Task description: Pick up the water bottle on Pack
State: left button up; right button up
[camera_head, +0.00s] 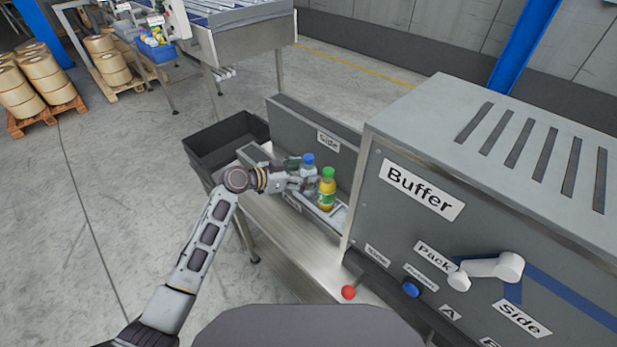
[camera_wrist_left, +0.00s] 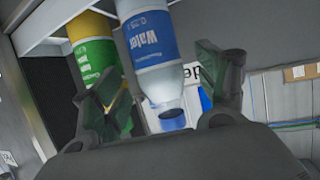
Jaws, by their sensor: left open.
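The water bottle (camera_head: 308,168), clear with a blue cap and blue label, stands upright on the narrow metal track (camera_head: 338,217) beside the buffer machine. In the left wrist view the water bottle (camera_wrist_left: 150,50) shows large between the two fingers. My left gripper (camera_head: 304,182) is at the bottle from the left, its fingers open on either side; the left wrist view shows the open gripper (camera_wrist_left: 164,85) too. Finger contact cannot be told. A yellow juice bottle (camera_head: 327,190) with a green cap stands close by, nearer the machine; the juice bottle (camera_wrist_left: 94,60) is behind one finger. My right gripper is not in view.
The grey Buffer machine (camera_head: 400,160) rises at the right, with a white lever (camera_head: 490,268) by its Pack and Side labels. A panel marked Side (camera_head: 328,140) stands behind the bottles. A black bin (camera_head: 228,140) is at the left.

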pick_arm(q)
jog(key=shift+x, duration=1.45)
jog(key=shift+f, duration=0.1)
jog(key=shift+c, duration=0.5)
jog(key=c, duration=1.2)
